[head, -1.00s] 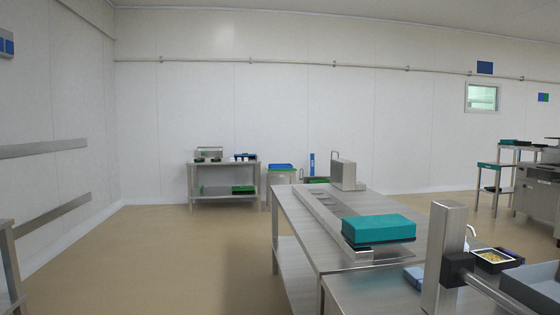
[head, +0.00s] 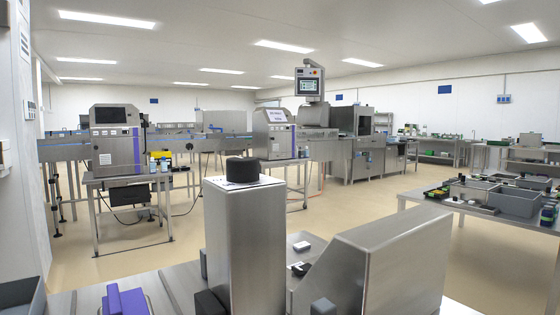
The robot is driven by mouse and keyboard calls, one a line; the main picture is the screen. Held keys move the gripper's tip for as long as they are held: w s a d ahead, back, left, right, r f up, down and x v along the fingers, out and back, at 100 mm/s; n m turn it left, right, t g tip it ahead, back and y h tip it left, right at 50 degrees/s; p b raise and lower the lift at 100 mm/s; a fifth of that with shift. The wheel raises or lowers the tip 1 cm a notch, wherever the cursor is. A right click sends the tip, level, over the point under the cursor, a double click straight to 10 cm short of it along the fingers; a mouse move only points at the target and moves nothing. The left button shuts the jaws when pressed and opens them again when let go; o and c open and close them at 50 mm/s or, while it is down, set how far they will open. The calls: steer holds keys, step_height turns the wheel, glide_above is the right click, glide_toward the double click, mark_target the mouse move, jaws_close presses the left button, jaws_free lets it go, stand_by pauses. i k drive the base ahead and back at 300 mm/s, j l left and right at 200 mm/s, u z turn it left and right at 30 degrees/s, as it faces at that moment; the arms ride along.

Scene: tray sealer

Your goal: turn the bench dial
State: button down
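A black round knob (head: 243,170), which looks like the bench dial, sits on top of an upright steel box (head: 245,245) in the near middle of the head view. A pale plate with small marks lies under the knob; the marks are too small to read. My gripper is not in the head view, and nothing touches the knob.
A sloped steel housing (head: 385,260) stands close to the right of the box. A purple block (head: 125,300) lies at the front left. A table with grey bins (head: 515,200) is at right. Machines line the back; open floor lies between.

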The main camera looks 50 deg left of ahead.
mark_target(239, 170)
steer(key=k+j+u, duration=0.1)
steer(key=u, duration=0.35)
steer(key=k+j+u, duration=0.1)
steer(key=u, duration=0.3)
steer(key=j+u, duration=0.25)
steer(key=u, duration=0.2)
steer(key=k+j+u, duration=0.1)
steer(key=u, duration=0.3)
steer(key=j, duration=0.1)
